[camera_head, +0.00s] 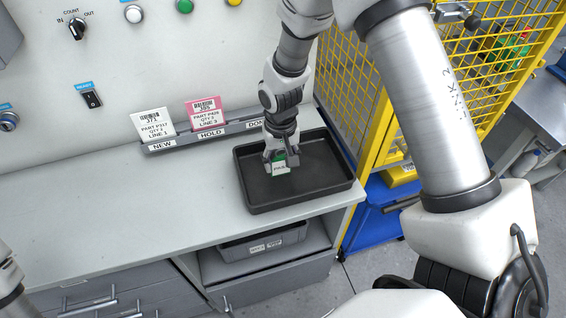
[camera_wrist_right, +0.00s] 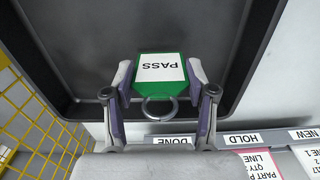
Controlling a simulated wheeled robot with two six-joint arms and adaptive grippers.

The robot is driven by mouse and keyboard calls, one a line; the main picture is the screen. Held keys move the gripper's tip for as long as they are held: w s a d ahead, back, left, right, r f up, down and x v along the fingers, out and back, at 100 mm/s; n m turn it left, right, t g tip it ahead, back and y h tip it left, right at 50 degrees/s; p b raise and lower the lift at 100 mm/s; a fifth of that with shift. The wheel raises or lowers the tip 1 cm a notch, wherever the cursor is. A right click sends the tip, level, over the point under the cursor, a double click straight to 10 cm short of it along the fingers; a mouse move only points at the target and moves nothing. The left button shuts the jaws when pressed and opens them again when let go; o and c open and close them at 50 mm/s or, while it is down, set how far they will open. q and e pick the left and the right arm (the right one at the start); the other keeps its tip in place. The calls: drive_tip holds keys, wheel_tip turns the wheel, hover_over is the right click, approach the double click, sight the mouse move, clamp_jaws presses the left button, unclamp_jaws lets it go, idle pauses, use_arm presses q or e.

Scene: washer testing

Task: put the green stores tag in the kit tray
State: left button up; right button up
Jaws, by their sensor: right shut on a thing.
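The green tag (camera_wrist_right: 160,68) has a white label reading PASS and a metal ring at its near end. My right gripper (camera_wrist_right: 158,88) is shut on it, one finger on each side. In the head view the right gripper (camera_head: 279,160) holds the tag (camera_head: 281,169) over the black tray (camera_head: 252,192), inside its rim. I cannot tell whether the tag touches the tray floor. The tray also fills much of the wrist view (camera_wrist_right: 70,104) and looks otherwise empty. My left gripper is not in view; only a bit of that arm shows at the lower left.
A rack (camera_head: 205,136) labelled NEW, HOLD and DONE stands behind the tray. It holds a white card (camera_head: 153,124) and a pink card (camera_head: 206,113). A yellow mesh fence (camera_head: 345,75) rises at the right. The worktop left of the tray is clear.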

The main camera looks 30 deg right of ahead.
drive_tip(key=shift+a, duration=0.15)
drive_tip(key=shift+w+d+f, duration=0.15)
drive_tip(key=shift+d+f, duration=0.05)
drive_tip(key=shift+d, duration=0.05)
drive_tip(key=o, duration=1)
drive_tip(key=shift+d, duration=0.1)
drive_tip(key=shift+a, duration=0.2)
wheel_tip(320, 180, up, 12)
drive_tip(key=shift+r+b, duration=0.15)
drive_tip(key=shift+b, duration=0.25)
